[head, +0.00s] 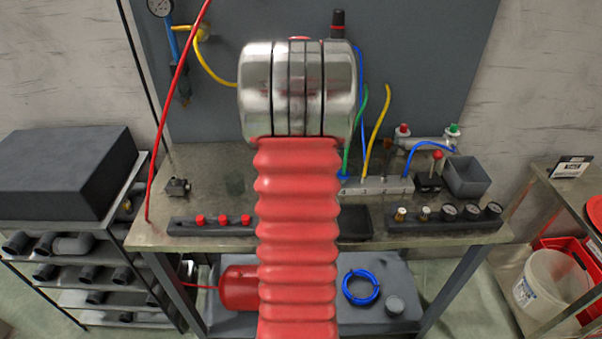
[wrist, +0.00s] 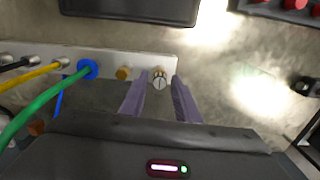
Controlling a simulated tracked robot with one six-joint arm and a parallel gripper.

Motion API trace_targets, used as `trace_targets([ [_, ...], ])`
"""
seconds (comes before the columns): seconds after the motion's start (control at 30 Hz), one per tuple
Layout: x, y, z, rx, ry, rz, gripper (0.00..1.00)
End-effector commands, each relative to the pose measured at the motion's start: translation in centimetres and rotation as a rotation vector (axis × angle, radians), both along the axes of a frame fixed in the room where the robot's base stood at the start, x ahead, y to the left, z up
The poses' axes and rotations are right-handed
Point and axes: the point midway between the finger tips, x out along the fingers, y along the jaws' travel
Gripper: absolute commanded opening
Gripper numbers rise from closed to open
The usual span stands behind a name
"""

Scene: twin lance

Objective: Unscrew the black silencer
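My gripper (wrist: 159,82) shows in the wrist view with two grey-purple fingers apart. A small round silver fitting with a dark slot (wrist: 160,80) shows between the fingertips; I cannot tell whether they touch it. It sits at the end of a pale manifold (wrist: 108,62), next to a brass fitting (wrist: 123,73). A thin black piece with a silver end (wrist: 22,63) is at the manifold's left; I cannot tell if it is the black silencer. In the head view my arm hides the gripper, and the manifold (head: 375,186) shows partly to its right.
Green (wrist: 40,101) and yellow hoses (wrist: 38,73) leave the manifold on the left in the wrist view. A black tray (wrist: 130,8) lies beyond it. In the head view, gauges (head: 472,211), red knobs (head: 222,219) and a grey bin (head: 466,177) are on the bench.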

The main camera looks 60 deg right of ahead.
Motion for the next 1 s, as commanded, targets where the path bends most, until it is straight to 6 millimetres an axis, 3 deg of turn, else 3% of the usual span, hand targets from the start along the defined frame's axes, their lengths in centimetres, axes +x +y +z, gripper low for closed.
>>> trace_targets([
  [1.0,-0.05,-0.09,-0.01,0.000,0.000,-0.769,0.29],
])
